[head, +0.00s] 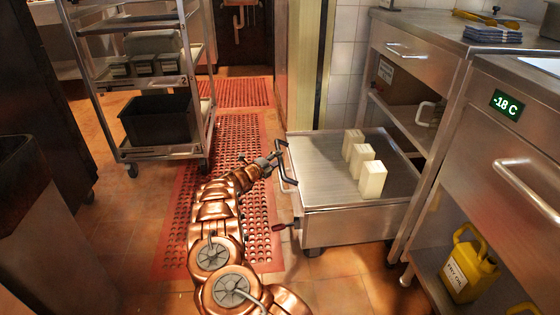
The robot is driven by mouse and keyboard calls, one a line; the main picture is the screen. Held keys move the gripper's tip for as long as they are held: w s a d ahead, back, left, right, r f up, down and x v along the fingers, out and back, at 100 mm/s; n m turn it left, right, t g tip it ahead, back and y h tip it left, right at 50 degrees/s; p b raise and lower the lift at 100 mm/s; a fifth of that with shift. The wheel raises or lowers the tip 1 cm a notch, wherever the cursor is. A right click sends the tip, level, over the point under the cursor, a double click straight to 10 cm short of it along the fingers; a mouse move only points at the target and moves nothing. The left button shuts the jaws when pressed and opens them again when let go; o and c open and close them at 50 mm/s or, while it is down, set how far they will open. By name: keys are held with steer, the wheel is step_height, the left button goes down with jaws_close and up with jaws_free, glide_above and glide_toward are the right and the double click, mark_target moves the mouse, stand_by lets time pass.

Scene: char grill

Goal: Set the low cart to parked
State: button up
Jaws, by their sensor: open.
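The low cart (320,222) is a flat steel box on small wheels, right of centre in the head view. Several cream blocks, three in a slanting row, stand on its top; the front one (372,180) is nearest the right side. A dark bar handle (287,166) is on the cart's left end. A small lever with a red tip (280,227) sticks out at its lower left front corner. My gripper (273,158) is open beside the upper part of the handle; I cannot tell whether they touch. The cart's far right side is partly hidden by the counter leg.
A wheeled rack (164,153) with a black bin stands at the left. Red perforated mats (240,135) cover the floor between. Steel counters (398,62) line the right, with a yellow jug (470,265) below. Open floor lies in front of the cart.

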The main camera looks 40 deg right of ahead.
steer(key=shift+w+d+f+b, duration=0.1)
steer(key=shift+d+b, duration=0.05)
steer(key=shift+d, duration=0.5)
steer(key=shift+w+d+f+b, duration=0.1)
steer(key=shift+d+b, duration=0.05)
steer(key=shift+d, duration=0.45)
steer(key=shift+c, duration=0.4)
jaws_close()
